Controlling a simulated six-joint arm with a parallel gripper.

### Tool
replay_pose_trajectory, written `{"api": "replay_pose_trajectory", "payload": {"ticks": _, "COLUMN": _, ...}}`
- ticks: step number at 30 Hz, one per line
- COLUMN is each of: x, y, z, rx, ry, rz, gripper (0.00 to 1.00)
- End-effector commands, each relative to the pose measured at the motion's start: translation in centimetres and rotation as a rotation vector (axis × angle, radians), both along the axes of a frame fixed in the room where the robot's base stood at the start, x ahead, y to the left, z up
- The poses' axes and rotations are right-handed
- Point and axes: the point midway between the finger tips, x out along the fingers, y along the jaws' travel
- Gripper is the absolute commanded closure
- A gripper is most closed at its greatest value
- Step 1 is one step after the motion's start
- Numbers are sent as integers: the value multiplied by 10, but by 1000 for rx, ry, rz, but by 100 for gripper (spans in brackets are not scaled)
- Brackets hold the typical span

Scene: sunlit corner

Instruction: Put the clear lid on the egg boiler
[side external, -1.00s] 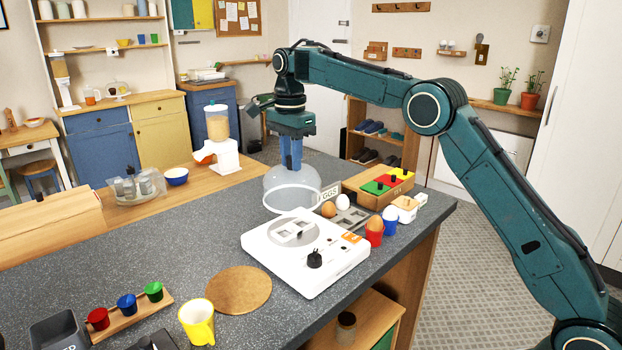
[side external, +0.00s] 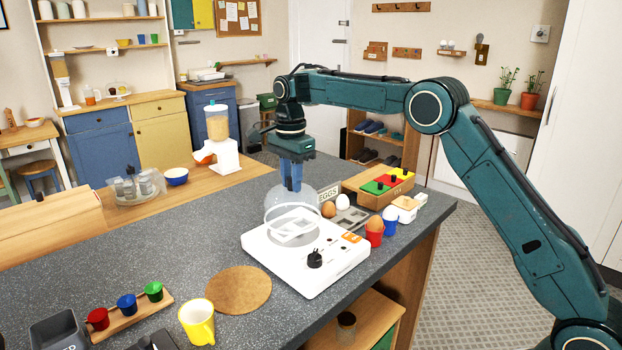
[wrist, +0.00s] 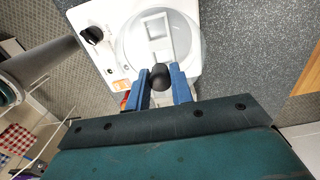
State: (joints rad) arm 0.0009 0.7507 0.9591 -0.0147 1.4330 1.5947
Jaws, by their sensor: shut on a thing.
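The egg boiler (side external: 277,256) is a white square base with a black knob, on the dark speckled worktop. It also shows in the wrist view (wrist: 99,17). The clear dome lid (side external: 277,203) hangs from my gripper (side external: 291,186), its rim overlapping the boiler's round plate in the side view. My gripper's blue fingers (wrist: 160,88) are shut on the lid's dark knob (wrist: 160,72). In the wrist view the clear lid (wrist: 128,42) appears largely over the round plate. I cannot tell whether its rim touches the base.
Behind the boiler are an egg tray (side external: 349,218) and a wooden box with coloured lids (side external: 352,184). Red (side external: 373,239) and blue (side external: 390,229) egg cups stand close at its right. A cork mat (side external: 240,290) and yellow mug (side external: 197,322) are in front left. The worktop left of the boiler is clear.

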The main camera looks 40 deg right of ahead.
Motion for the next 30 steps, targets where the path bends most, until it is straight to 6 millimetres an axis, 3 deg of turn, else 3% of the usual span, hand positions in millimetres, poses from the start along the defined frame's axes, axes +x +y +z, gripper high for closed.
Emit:
{"api": "replay_pose_trajectory", "payload": {"ticks": 13, "x": 0, "y": 0, "z": -24, "rx": 0, "ry": 1, "rz": 1, "gripper": 100}}
{"api": "replay_pose_trajectory", "payload": {"ticks": 30, "x": 0, "y": 0, "z": -27, "rx": 0, "ry": 0, "rz": 0, "gripper": 100}}
